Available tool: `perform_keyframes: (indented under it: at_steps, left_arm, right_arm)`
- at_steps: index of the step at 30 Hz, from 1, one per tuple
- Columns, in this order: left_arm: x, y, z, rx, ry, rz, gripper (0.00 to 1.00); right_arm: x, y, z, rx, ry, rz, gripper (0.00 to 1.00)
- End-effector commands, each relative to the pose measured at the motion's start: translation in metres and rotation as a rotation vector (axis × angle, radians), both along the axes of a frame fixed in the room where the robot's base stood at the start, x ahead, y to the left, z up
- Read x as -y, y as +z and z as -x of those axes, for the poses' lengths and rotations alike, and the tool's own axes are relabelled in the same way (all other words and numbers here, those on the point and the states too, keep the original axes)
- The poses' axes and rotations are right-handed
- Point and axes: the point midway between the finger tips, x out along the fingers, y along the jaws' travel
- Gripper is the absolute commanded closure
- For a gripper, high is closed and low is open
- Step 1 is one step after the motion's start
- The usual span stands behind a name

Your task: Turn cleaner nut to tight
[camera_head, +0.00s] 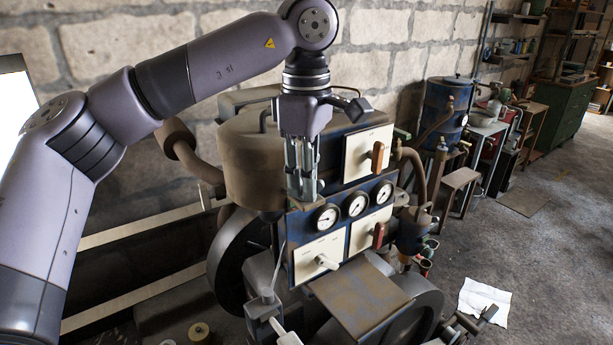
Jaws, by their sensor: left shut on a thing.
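My left gripper (304,192) comes down from above, fingers pointing downward, in front of the engine's gauge panel and at the right side of the brown round canister (247,155). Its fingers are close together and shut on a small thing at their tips. The fingers largely hide that thing; it sits where the cleaner nut would be, but I cannot make out its shape or how far it is turned. My right gripper is not in view.
The engine carries three dials (357,203) and pale plates with levers (379,236). A flat brown plate (360,295) juts out in front. A blue drum (447,105) stands behind right. White paper (485,301) lies on open floor at the right.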

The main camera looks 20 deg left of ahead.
Motion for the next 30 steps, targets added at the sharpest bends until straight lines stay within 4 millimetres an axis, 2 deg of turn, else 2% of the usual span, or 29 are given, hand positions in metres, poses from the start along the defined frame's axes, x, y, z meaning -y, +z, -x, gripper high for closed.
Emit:
perform_keyframes:
  at_steps: [14, 30]
  left_arm:
    - [0.000, 0.001, 0.000, -0.002, -0.052, 0.000, 1.00]
    - [0.001, 0.001, 0.000, -0.001, -0.413, 0.000, 1.00]
  right_arm:
    - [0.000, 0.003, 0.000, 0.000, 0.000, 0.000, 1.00]
    - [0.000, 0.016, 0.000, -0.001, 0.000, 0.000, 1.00]
